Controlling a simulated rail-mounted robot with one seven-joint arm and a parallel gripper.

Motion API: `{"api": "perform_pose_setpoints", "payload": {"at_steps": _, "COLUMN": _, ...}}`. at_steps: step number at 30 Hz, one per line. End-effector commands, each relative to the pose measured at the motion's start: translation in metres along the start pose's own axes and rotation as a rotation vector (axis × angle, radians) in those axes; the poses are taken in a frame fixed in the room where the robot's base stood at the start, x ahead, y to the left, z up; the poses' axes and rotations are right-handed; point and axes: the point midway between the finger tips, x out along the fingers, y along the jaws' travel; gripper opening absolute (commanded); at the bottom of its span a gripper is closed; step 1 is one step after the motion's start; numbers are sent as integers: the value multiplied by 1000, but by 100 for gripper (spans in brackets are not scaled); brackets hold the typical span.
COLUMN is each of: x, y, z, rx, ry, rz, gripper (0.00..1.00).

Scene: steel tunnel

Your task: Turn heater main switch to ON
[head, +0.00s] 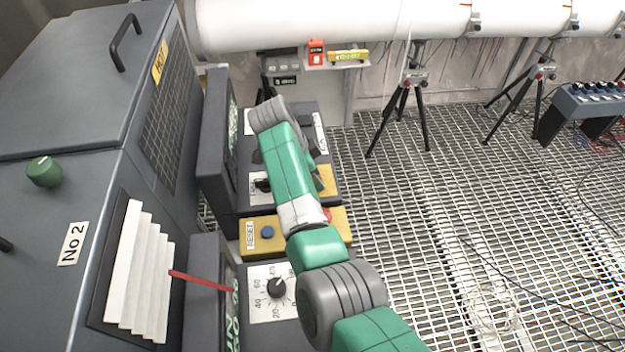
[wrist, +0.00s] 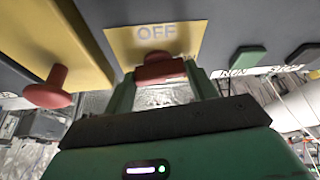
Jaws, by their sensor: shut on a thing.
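A red switch (wrist: 160,70) sits on a yellow plate (wrist: 125,40) marked OFF in the wrist view. My gripper (wrist: 163,82) has one green finger on each side of the switch and is shut on it. No ON marking is readable on the visible plate. In the head view, a strip of the yellow plate (head: 327,181) shows on the control console, just right of my arm. My arm hides the switch and the fingertips there.
A red mushroom button (wrist: 50,88) stands close left of my gripper in the wrist view. A green lever (wrist: 248,58) and a dark lever (wrist: 303,55) are to the right. A RESET box (head: 258,248) and a dial (head: 277,287) lie nearer. Grated floor is open rightward.

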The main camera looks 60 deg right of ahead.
Motion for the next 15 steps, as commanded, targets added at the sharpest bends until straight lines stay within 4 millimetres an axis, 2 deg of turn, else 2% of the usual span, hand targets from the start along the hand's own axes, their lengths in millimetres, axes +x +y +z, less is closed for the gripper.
{"api": "perform_pose_setpoints", "payload": {"at_steps": 6, "x": 3, "y": -1, "z": 1, "rx": 103, "ry": -1, "rz": 41, "gripper": 34}}
{"api": "perform_pose_setpoints", "payload": {"at_steps": 15, "x": 0, "y": -1, "z": 0, "rx": 168, "ry": -1, "rz": 69, "gripper": 34}}
